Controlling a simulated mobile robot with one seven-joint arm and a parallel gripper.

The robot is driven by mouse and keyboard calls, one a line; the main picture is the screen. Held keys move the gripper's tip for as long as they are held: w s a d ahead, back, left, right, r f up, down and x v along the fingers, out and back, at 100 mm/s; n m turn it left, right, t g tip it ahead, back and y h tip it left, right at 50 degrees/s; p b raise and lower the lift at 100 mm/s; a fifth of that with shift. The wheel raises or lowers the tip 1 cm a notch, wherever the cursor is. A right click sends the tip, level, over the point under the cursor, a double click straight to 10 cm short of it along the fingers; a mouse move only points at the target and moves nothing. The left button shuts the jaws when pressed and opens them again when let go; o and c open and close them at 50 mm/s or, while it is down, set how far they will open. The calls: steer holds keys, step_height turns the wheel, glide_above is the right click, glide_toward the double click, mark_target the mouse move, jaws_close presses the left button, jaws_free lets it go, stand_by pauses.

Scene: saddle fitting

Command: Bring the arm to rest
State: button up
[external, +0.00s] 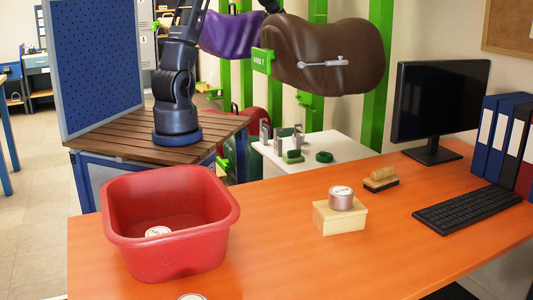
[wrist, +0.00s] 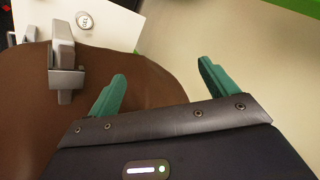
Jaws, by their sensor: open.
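My gripper (wrist: 162,70) shows in the wrist view with its two green fingers spread apart and nothing between them. Below and behind the fingers is the brown saddle (wrist: 30,110), with a grey metal fitting (wrist: 66,75) on it at the left. In the external view the brown saddle (external: 310,40) hangs on a green rack, with a silver bar fitting (external: 325,63) on its side. My arm (external: 178,75) rises from its base on a slatted wooden top and leaves the picture at the top; the fingers are not visible there.
A white stand (external: 345,148) below the saddle holds small metal and green parts. The orange desk (external: 300,260) bears a red tub (external: 170,255), a tin (external: 341,198) on a wooden block, a brush (external: 381,180), a keyboard and a monitor. A purple saddle (external: 232,35) hangs left of the brown one.

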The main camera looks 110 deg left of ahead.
steer(key=w+d+r+n+t, duration=0.1)
steer(key=w+d+r, duration=0.5)
steer(key=d+r, duration=0.5)
steer(key=w+d+r+n+t, duration=0.1)
steer(key=w+d+r, duration=0.25)
steer(key=d, duration=0.35)
steer(key=w+d+r+t, duration=0.1)
steer(key=w+d+r, duration=0.1)
steer(key=d+r, duration=0.35)
steer(key=w+d+r+n+t, duration=0.1)
steer(key=w+d+r, duration=0.15)
steer(key=d, duration=0.65)
steer(key=w+d+f+h, duration=0.1)
steer(key=d+f, duration=0.2)
steer(key=d, duration=0.6)
steer(key=w+d+f+m+g+h, duration=0.1)
steer(key=d+f+h, duration=0.1)
steer(key=d, duration=0.7)
steer(key=w+d+f+h, duration=0.1)
steer(key=d+f, duration=0.2)
steer(key=d, duration=0.6)
steer(key=s+d+f+g, duration=0.1)
steer(key=s+d+f, duration=0.5)
steer(key=d, duration=0.3)
steer(key=s+d+f+m+g+h, duration=0.1)
steer(key=s+d+f, duration=0.5)
steer(key=d, duration=0.3)
steer(key=shift+s+d+f+g+h, duration=0.2)
steer(key=shift+s+d+g+h, duration=0.1)
steer(key=shift+s+d+g, duration=0.1)
